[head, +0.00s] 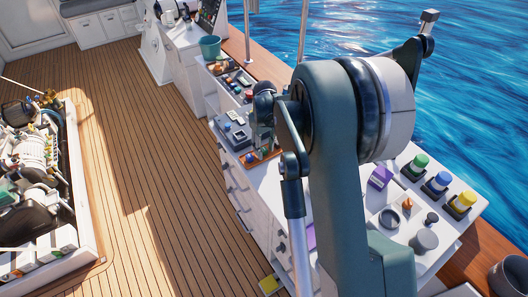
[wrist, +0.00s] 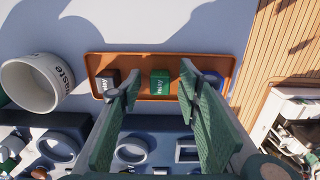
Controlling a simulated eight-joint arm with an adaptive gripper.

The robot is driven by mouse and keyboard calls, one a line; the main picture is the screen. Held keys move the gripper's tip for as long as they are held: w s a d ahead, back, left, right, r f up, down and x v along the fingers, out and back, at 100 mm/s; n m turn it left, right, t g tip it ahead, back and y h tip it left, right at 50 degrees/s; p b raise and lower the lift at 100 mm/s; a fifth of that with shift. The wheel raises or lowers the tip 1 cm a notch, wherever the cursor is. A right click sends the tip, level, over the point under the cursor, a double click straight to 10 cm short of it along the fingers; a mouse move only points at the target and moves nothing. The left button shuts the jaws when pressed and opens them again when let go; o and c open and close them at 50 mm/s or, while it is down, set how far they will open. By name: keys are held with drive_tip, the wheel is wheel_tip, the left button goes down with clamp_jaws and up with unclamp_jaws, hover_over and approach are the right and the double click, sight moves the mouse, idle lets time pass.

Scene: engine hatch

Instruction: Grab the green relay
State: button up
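The green relay (wrist: 160,83) is a small green block with white lettering. In the head view the tray (head: 262,157) shows partly behind my arm, and I cannot make out the green relay.
A white bin marked "waste" (wrist: 37,83) stands left of the tray. A grey organizer (wrist: 100,124) with compartments lies near the gripper's base side. Bare white countertop (wrist: 160,28) lies beyond the tray. In the head view an open engine hatch (head: 82,200) is at left, across free deck (head: 150,170).

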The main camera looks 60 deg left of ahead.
sight(264, 149)
drive_tip(key=shift+c, duration=0.7)
drive_tip(key=c, duration=0.8)
drive_tip(key=shift+r, duration=0.1)
drive_tip(key=shift+r, duration=4.9)
